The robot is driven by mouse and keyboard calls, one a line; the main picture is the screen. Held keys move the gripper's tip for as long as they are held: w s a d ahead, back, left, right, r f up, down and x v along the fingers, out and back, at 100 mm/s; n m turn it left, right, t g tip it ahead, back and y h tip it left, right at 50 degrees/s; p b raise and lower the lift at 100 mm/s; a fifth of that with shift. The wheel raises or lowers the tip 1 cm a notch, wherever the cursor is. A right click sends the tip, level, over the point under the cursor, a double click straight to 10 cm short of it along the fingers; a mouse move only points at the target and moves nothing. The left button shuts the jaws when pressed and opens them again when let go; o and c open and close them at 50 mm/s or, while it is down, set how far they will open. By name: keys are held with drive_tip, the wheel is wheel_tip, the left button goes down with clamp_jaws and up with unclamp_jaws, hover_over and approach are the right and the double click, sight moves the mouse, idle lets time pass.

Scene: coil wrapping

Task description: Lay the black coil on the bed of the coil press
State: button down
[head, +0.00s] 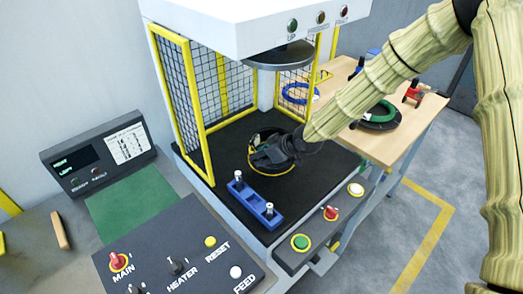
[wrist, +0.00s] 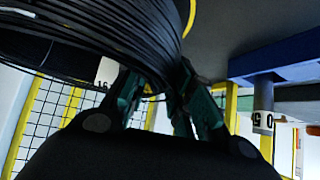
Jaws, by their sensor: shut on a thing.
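The black coil (wrist: 110,35) fills the upper left of the wrist view as a bundle of dark strands. My gripper (wrist: 165,88) is shut on its edge. In the head view my gripper (head: 268,155) is over the black bed (head: 325,175) of the coil press, below the round press plate (head: 280,57). The coil is hard to tell from the dark gripper and bed there, and I cannot tell whether it touches the bed. A yellow ring line shows around the gripper, partly hidden by it.
A blue block with two pegs (head: 253,200) stands on the bed's front edge. Yellow-framed mesh guards (head: 188,90) flank the press. A wooden table (head: 400,145) at right holds a green coil (head: 380,112) and a blue coil (head: 297,93). A control panel (head: 175,250) is in front.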

drive_tip(key=shift+f, duration=0.8)
drive_tip(key=shift+f, duration=0.15)
drive_tip(key=c, duration=1.2)
unclamp_jaws()
drive_tip(key=b+v, duration=0.2)
drive_tip(key=v, duration=1)
